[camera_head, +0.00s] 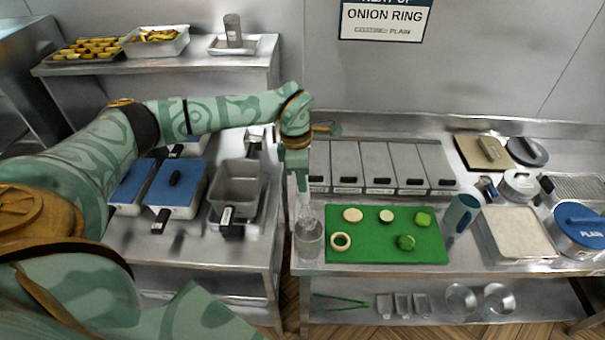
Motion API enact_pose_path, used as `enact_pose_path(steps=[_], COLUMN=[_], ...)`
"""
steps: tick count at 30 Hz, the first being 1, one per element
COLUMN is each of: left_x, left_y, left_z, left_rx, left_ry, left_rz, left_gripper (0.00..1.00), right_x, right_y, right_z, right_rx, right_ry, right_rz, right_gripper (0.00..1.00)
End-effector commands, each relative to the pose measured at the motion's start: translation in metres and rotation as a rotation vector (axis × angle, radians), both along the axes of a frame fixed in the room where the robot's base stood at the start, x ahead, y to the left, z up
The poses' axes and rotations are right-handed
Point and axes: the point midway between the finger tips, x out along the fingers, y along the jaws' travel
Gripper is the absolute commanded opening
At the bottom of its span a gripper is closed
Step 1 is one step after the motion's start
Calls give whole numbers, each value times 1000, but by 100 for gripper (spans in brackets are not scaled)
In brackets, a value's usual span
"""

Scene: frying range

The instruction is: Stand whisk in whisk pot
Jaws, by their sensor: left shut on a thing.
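My left gripper (301,185) points down near the left edge of the right-hand counter. It is shut on the whisk (304,207), whose pale wire part hangs below the fingers, roughly upright. The whisk pot (309,243) is a greyish round container on the counter, directly below, just left of the green board. The whisk's lower end overlaps the pot's mouth in the camera_head view; I cannot tell whether it is inside or above the rim. The whisk's handle is hidden by the gripper. My right gripper is not in view.
The green cutting board (377,251) with several food pieces lies right of the pot. Lidded grey bins (378,163) stand behind it. A teal cup (461,213) and a pale tray (516,234) are farther right. A grey pan (238,174) stands on the left counter.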

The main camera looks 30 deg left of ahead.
Motion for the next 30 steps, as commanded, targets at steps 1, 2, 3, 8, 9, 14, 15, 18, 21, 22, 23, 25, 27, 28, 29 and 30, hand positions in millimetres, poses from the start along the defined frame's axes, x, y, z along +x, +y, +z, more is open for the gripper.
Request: enact_pose_path(steps=[1,2,3,8,9,14,15,18,21,22,23,25,27,28,29,30], left_x=[0,0,0,0,0,0,0,0,0,0,0,0,0,0,0,0], left_y=[0,0,0,-1,-1,-1,-1,-1,-1,-1,-1,-1,-1,-1,-1,-1], left_z=[-8,-12,-17,-36,-41,-60,-65,-74,-81,-83,-85,-87,-88,-89,-89,-89], left_rx=[0,-1,-1,-1,-1,-2,-1,-1,-1,-1,-1,-1,-1,-1,-1,-1], left_ry=[0,-1,-1,2,2,1,0,-1,-1,-1,-1,-1,-1,-1,-1,-1], left_rz=[0,0,-1,-1,-1,-1,-2,-2,-2,-2,-2,-2,-2,-2,-2,-2], left_gripper=[1,1,1,1,1,1,1,1,1,1,1,1,1,1,1,1], right_x=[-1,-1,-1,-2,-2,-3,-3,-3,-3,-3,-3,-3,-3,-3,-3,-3], right_y=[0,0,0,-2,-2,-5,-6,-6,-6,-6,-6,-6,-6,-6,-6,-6], right_z=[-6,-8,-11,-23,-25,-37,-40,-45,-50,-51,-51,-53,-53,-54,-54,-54], right_rx=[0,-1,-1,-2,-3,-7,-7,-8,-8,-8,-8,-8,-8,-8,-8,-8], right_ry=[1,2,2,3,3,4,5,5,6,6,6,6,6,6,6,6], right_rz=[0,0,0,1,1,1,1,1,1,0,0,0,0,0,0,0], right_gripper=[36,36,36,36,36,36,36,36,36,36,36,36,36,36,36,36])
